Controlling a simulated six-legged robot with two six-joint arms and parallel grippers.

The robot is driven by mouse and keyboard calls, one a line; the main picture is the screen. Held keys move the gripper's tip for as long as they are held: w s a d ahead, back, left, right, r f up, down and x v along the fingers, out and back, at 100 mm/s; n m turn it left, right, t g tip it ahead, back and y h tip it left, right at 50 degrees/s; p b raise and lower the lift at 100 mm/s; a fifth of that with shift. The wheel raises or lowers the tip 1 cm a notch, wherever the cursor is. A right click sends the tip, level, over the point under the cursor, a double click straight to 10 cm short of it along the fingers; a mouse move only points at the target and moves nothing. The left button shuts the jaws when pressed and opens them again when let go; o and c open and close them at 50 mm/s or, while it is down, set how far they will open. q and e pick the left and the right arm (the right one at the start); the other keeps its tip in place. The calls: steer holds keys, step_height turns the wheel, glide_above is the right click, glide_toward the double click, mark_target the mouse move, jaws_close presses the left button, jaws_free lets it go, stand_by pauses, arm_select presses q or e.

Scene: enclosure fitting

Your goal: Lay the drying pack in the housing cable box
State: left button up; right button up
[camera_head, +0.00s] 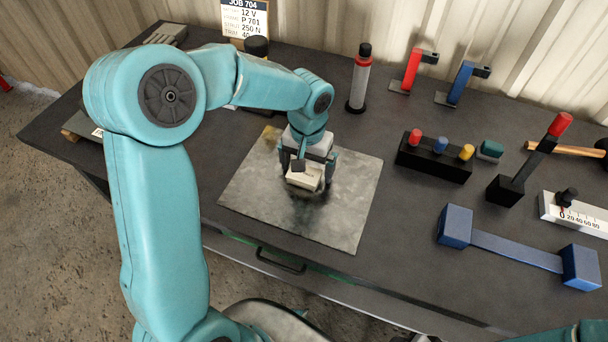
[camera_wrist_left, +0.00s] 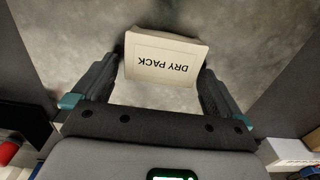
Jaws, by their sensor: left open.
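The drying pack (camera_wrist_left: 165,58) is a small off-white block marked DRY PACK, upside down in the left wrist view. In the head view the pack (camera_head: 304,180) shows over the grey metal plate, partly covered by the gripper. My left gripper (camera_head: 306,176) points down around it, with one finger on each side of the pack. In the left wrist view the open fingers (camera_wrist_left: 160,88) flank the pack; I cannot tell whether they touch it. I cannot make out the housing cable box in either view. My right gripper is not in view.
The metal plate (camera_head: 344,205) lies near the bench's front edge. To its right are a black block with coloured knobs (camera_head: 435,157), a blue bar with end blocks (camera_head: 515,249) and a red-handled lever (camera_head: 530,160). A red-topped cylinder (camera_head: 359,80) stands behind. My left arm hides the bench's left part.

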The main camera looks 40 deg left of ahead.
arm_select(q)
steer(key=c, duration=1.1)
steer(key=shift+o, duration=0.2)
steer(key=shift+r, duration=0.1)
step_height(320, 180, up, 20)
steer(key=p, duration=0.1)
steer(key=shift+p, duration=0.35)
